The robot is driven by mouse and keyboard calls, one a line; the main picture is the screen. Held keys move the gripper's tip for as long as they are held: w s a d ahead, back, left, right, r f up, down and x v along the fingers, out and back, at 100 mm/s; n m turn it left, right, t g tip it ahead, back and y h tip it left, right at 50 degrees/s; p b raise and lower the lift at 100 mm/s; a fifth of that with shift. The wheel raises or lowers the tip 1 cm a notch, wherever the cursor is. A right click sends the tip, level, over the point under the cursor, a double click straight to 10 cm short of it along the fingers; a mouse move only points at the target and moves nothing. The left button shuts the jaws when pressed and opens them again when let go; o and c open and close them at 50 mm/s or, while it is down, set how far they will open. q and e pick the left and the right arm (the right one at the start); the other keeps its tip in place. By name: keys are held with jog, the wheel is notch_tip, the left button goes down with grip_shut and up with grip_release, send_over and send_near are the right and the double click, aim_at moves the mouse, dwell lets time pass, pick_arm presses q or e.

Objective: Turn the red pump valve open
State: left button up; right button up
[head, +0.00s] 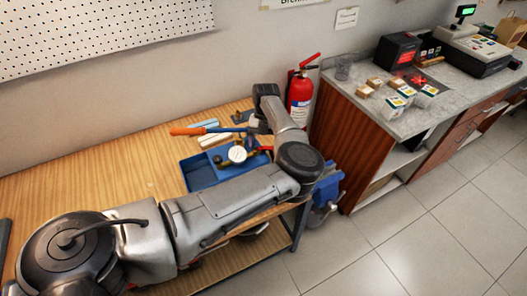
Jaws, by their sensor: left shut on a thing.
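The test pump is a blue tray (199,180) on the wooden bench, with a white round gauge (237,154) and brass fittings. Its lever with an orange grip (188,131) points left across the tray. A small red part, apparently the red pump valve (266,148), shows at the tray's right side, close to my forearm. My left arm reaches over the bench from the lower left and bends back to the pump. My left gripper (257,125) points down there, shut on what appears to be the valve; the contact is small and partly hidden. My right gripper is out of view.
A red fire extinguisher (300,97) stands behind the bench's right end. A blue vise (327,188) is at the bench's right edge. A counter (440,95) with boxes and a cash register stands at right. The bench's left part is clear.

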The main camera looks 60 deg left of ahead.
pick_arm(q)
jog(key=n+b, duration=0.1)
jog(key=n+t+b, duration=0.1)
jog(key=a+n+b, duration=0.1)
jog(key=shift+w+f+n+h+b, duration=0.1)
jog(key=shift+f+n+h+b, duration=0.15)
jog(key=shift+n+h+b, duration=0.05)
jog(key=shift+a+r+n+t+b, duration=0.1)
jog(key=shift+a+n+t+b, duration=0.1)
jog(key=shift+n+t+b, duration=0.4)
jog(key=shift+a+r+n+t+b, duration=0.1)
jog(key=shift+a+n+t+b, duration=0.1)
jog(key=shift+n+b, duration=0.65)
jog(key=o, duration=0.8)
jog(key=shift+r, duration=0.1)
jog(key=v, duration=1.3)
jog(key=shift+a+r, duration=0.2)
jog(key=shift+r, duration=0.1)
